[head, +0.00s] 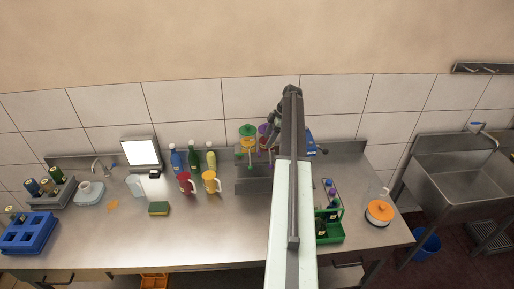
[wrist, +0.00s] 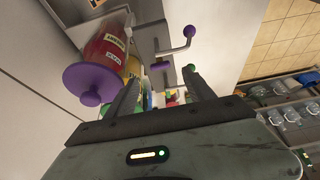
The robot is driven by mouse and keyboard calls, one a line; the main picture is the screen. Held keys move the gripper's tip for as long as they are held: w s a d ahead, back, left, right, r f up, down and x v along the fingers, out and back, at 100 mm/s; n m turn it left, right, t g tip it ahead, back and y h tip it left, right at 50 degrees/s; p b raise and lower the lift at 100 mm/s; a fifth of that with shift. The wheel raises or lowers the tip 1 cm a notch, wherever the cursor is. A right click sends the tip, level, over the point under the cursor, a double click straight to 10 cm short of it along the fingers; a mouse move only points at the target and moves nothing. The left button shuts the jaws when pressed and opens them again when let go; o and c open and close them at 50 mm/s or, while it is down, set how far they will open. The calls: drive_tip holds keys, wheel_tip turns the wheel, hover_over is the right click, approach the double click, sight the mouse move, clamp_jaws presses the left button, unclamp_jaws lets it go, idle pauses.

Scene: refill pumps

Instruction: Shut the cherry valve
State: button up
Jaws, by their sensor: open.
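In the wrist view a dispenser jar with red contents (wrist: 106,45) and a purple lid (wrist: 92,83) stands at the upper left; its label is too small to read surely. A metal crank lever with a purple ball knob (wrist: 189,31) is at the top centre, with a purple bar (wrist: 160,66) below it. My gripper (wrist: 165,85) is open, its two fingers apart, with the lever beyond them and nothing visibly held. In the head view the purple-lidded jar (head: 263,129) is partly hidden behind my arm, and the fingertips cannot be made out.
A green-lidded dispenser (head: 248,133) stands left of the purple one. A red mug (head: 186,183), a yellow mug (head: 211,182) and several bottles stand further left. A green crate (head: 331,236) holds bottles to the right.

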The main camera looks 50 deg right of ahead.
sight(259, 152)
drive_tip(key=b+x, duration=0.6)
drive_tip(key=x, duration=0.2)
drive_tip(key=shift+w+r+b, duration=0.1)
drive_tip(key=shift+b, duration=0.2)
drive_tip(key=shift+a+r, duration=0.1)
drive_tip(key=shift+r, duration=0.05)
drive_tip(key=shift+c, duration=0.6)
drive_tip(key=c, duration=1)
drive_tip(key=shift+a, duration=0.1)
clamp_jaws()
